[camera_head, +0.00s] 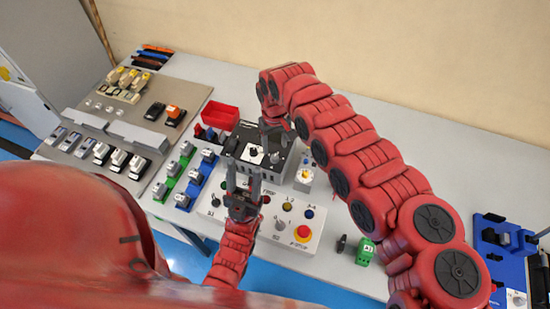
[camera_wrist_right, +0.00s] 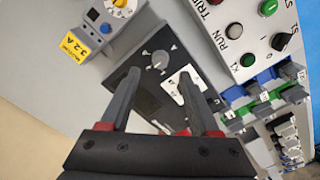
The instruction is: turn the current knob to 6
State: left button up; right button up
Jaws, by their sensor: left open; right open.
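A black box (camera_head: 262,146) stands on the table, with a dark knob on a white scale plate (camera_head: 252,153) and a second knob (camera_head: 275,158) beside it. In the right wrist view this grey knob (camera_wrist_right: 160,60) shows between the fingers, and the white plate (camera_wrist_right: 187,78) is partly hidden by one finger. A grey device with a yellow-and-white dial (camera_head: 304,175) also shows in the wrist view (camera_wrist_right: 122,5), with a yellow "3.2 A" label (camera_wrist_right: 74,46). I cannot read which knob is marked current. My right gripper (camera_head: 272,128) is open above the box. My left gripper (camera_head: 243,180) is open over the switch panel.
The switch panel (camera_head: 274,248) has several buttons and a red emergency stop (camera_head: 302,233). A red bin (camera_head: 220,115), blue and green terminal blocks (camera_head: 187,180) and a board of breakers (camera_head: 135,125) stand to the left. A green part (camera_head: 365,252) lies to the right.

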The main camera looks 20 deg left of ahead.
aim_at(275, 157)
notch_tip(275, 157, down, 6)
jog(key=b, duration=0.2)
jog(key=shift+r+b, duration=0.25)
jog(key=shift+b, duration=0.05)
grip_shut()
